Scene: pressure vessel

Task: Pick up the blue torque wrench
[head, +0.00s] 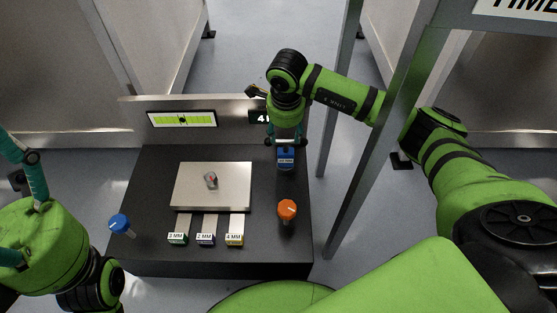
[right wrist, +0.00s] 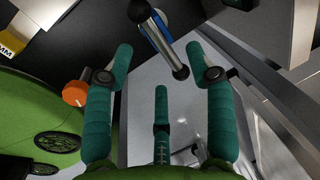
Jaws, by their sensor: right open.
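The blue torque wrench (right wrist: 158,38) shows in the right wrist view as a blue and silver bar with dark ends, just beyond my fingertips. My right gripper (right wrist: 160,60) is open, its teal fingers spread with nothing between them. In the head view the right gripper (head: 286,142) hangs over the right back of the black table, right above a blue labelled piece (head: 286,158), seemingly the wrench; its rest is hidden by the gripper. My left gripper (head: 22,205) is partly cut off at the left edge, with teal fingers seen.
The black table (head: 145,185) bears a metal plate (head: 235,180) with a small grey and red part. A grey post (head: 365,160) rises close to the right arm.

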